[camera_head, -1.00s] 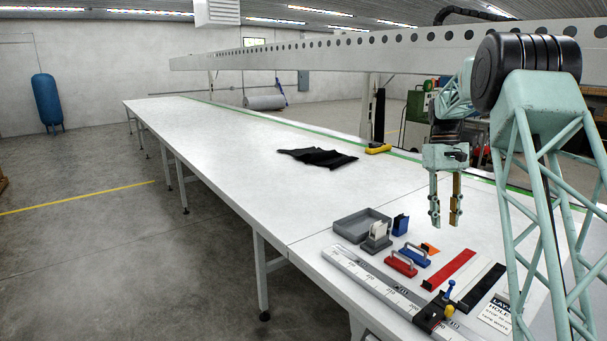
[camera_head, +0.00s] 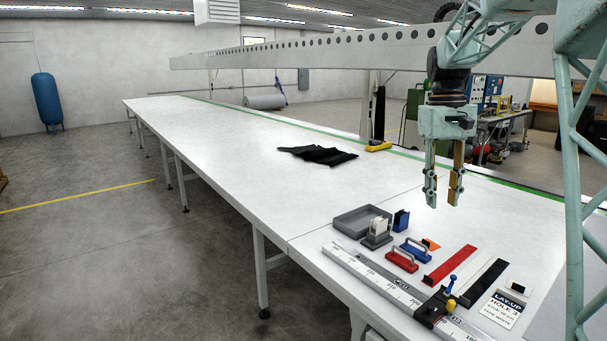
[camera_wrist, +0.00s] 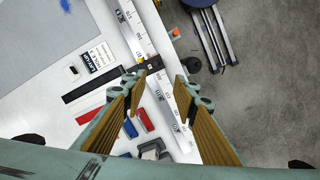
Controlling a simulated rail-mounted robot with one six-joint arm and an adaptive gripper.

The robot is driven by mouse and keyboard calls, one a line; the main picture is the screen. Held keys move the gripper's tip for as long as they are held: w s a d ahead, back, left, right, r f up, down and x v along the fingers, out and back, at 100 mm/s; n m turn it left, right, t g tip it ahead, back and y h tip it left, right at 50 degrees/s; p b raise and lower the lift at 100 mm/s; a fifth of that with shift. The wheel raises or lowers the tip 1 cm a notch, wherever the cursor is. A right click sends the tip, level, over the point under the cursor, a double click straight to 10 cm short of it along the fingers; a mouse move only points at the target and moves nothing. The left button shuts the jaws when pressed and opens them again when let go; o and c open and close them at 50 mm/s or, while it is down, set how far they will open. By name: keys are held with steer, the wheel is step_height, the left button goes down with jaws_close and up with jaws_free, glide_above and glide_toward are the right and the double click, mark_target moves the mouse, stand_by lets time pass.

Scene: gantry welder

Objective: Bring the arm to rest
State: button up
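My gripper (camera_head: 443,188) hangs pointing down above the right part of the white table (camera_head: 215,140), its two fingers apart and nothing between them. In the wrist view my gripper (camera_wrist: 158,100) also shows its fingers spread, with the table and the floor beyond its front edge below. The fingertips are clear of the items on the table. The lower arm link crosses the right side of the head view, and part of my arm is cut off at the top.
Below lie a long ruler (camera_head: 375,283) with a black stop, a grey tray (camera_head: 362,222), red (camera_head: 401,261) and blue (camera_head: 414,251) handled blocks, red (camera_head: 450,265) and black (camera_head: 483,282) strips and a label card (camera_head: 503,309). A black cloth (camera_head: 318,155) lies farther back; the table's middle is clear.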

steer(key=s+a+r+t+b, duration=0.15)
steer(key=s+a, duration=0.35)
steer(key=s, duration=0.8)
steer(key=s+a+r+t+b, duration=0.1)
steer(key=s+a+r+b, duration=0.15)
steer(key=s+a, duration=0.65)
steer(key=s+a+f+t+b, duration=0.1)
steer(key=s+f, duration=0.4)
steer(key=s, duration=0.8)
steer(key=s+f+t+b, duration=0.1)
steer(key=s+f, duration=0.4)
steer(key=s, duration=0.7)
steer(key=shift+s+a+m+t+y+b, duration=0.3)
steer(key=shift+s+a+t+y+b, duration=0.1)
steer(key=shift+b, duration=0.15)
steer(key=shift+w, duration=0.1)
